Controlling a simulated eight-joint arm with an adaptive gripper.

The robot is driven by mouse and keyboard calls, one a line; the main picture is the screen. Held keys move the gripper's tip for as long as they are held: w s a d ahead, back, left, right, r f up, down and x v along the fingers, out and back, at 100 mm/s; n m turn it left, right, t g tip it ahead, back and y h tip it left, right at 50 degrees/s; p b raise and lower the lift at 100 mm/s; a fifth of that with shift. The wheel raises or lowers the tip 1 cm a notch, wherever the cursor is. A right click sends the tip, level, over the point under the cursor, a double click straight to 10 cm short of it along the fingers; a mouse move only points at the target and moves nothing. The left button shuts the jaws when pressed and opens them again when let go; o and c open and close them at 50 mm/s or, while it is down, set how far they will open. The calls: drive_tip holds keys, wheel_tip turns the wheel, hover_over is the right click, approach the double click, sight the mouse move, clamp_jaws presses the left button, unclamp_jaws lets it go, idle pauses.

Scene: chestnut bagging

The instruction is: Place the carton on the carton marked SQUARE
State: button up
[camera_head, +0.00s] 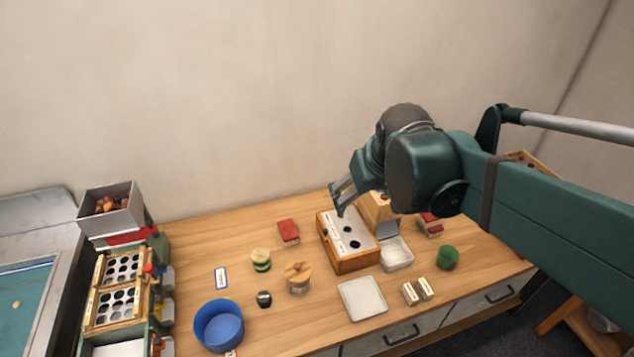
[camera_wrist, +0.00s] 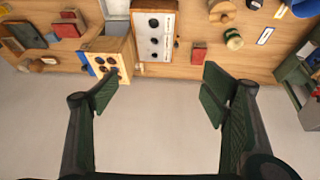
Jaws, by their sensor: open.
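Two small pale boxes with dark markings (camera_head: 416,291) stand side by side near the front edge of the table. They look like cartons, but I cannot read their markings or tell which one says SQUARE. My gripper (camera_head: 343,198) is open and empty, raised above the back of the table near the wooden box with holes. In the wrist view my gripper (camera_wrist: 158,92) has its two fingers wide apart with only wall and table behind them. I cannot make out the pale boxes in the wrist view.
A wooden box with holes (camera_head: 369,263), a metal tin (camera_head: 398,256) and a white tray (camera_head: 362,298) stand close behind and left of the pale boxes. A green round object (camera_head: 447,257) is to their right. A red block (camera_head: 288,232) and blue bowl (camera_head: 218,325) lie left.

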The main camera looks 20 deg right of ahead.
drive_tip(key=s+a+f+t, duration=0.1)
drive_tip(key=s+a, duration=0.6)
drive_tip(key=shift+s+a+t+y, duration=0.35)
drive_tip(key=shift+t+y, duration=0.05)
drive_tip(key=shift+f, duration=0.15)
wheel_tip(320, 180, down, 13)
drive_tip(key=b, duration=1.3)
